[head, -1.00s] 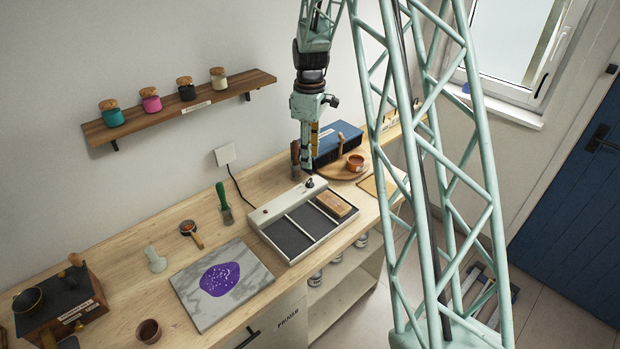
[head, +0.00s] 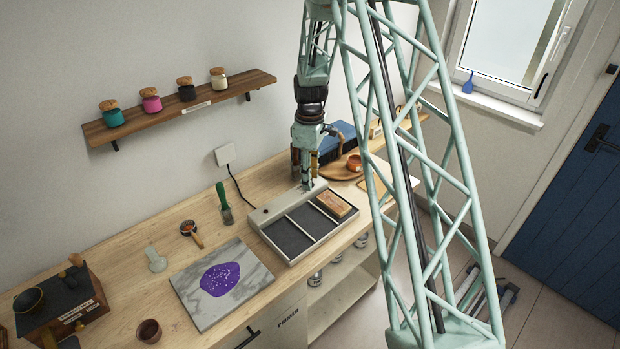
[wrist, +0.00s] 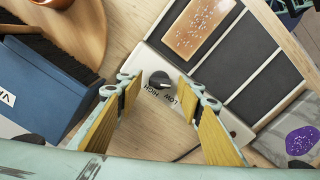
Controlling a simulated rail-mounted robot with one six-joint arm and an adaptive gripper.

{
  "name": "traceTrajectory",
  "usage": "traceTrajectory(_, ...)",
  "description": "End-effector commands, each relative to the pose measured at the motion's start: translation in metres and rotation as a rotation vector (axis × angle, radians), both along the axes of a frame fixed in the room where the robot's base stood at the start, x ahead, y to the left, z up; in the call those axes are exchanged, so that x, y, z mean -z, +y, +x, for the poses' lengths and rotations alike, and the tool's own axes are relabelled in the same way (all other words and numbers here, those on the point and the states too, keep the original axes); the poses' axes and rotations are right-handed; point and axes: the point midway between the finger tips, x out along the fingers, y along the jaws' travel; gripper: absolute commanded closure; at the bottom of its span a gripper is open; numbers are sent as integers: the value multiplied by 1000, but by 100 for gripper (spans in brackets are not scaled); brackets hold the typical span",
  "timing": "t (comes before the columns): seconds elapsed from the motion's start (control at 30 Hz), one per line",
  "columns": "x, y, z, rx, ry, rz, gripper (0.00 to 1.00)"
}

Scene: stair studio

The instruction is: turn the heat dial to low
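The heat dial (wrist: 160,79) is a small dark round knob on the pale end strip of the warming tray (wrist: 245,136). HIGH and LOW are printed beside it in the wrist view; its exact setting is too small to tell. In the head view the tray (head: 262,216) lies on the bench and my gripper hides the dial. My gripper (head: 308,184) points down over that strip. In the wrist view my gripper (wrist: 158,88) is open, its yellow-padded fingers to either side of the dial with clear gaps. Contact is not visible.
A brown block (head: 334,204) lies in the tray's right compartment. A blue box with dark bristles (head: 345,135) and a round wooden board (head: 340,172) stand close behind the gripper. A marble slab (head: 220,283) lies to the left.

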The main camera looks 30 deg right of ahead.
Motion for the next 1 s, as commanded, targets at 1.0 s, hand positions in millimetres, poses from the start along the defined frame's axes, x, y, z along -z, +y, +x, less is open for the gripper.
traceTrajectory(1.0, 2, 0, 0, 29, 0, 0, 90)
